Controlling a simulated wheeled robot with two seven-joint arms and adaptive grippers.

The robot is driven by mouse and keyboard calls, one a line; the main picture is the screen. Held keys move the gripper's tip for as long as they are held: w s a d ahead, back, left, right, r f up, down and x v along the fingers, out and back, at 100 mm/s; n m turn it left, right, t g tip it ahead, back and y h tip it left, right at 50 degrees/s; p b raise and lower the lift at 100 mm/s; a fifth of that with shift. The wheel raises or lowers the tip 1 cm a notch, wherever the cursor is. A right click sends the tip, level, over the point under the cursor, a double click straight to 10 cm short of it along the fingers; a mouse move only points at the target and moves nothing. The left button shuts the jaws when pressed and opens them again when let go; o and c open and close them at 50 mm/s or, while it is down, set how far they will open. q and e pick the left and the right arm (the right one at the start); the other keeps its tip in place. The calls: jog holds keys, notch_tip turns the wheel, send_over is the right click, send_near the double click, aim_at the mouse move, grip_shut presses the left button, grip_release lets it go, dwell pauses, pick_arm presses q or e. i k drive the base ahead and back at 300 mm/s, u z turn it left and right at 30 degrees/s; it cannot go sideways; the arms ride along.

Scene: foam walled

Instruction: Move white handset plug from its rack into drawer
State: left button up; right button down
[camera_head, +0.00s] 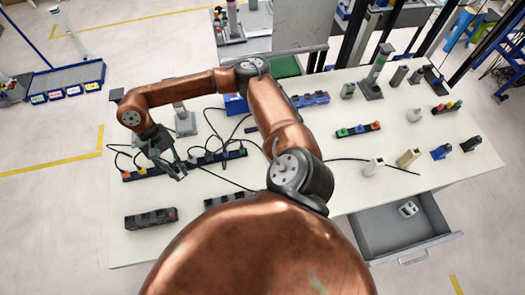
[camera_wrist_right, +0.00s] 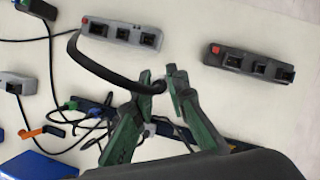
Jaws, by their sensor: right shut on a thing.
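My right gripper (camera_head: 174,170) is over the left part of the table, beside a black socket rack (camera_head: 200,162) with coloured plugs. In the right wrist view its green fingers (camera_wrist_right: 160,86) are closed on the end of a looping black cable (camera_wrist_right: 95,70). The fingers hide most of what they hold, so I cannot tell its colour. A white handset-like block (camera_head: 373,166) stands on the right of the table by a black cable. The grey drawer (camera_head: 372,228) is open at the front right, with a small white item (camera_head: 408,208) inside. My left gripper is not in view.
Black socket strips (camera_head: 151,218) lie at the front left; a dark strip (camera_wrist_right: 250,64) and a grey strip (camera_wrist_right: 122,34) show in the right wrist view. Loose black cables cross the left side. Beige (camera_head: 408,158) and blue (camera_head: 441,152) blocks stand on the right.

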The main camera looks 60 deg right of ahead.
aim_at(373, 221)
jog(key=z, duration=0.85)
jog(key=k, duration=0.7)
jog(key=z, duration=1.5)
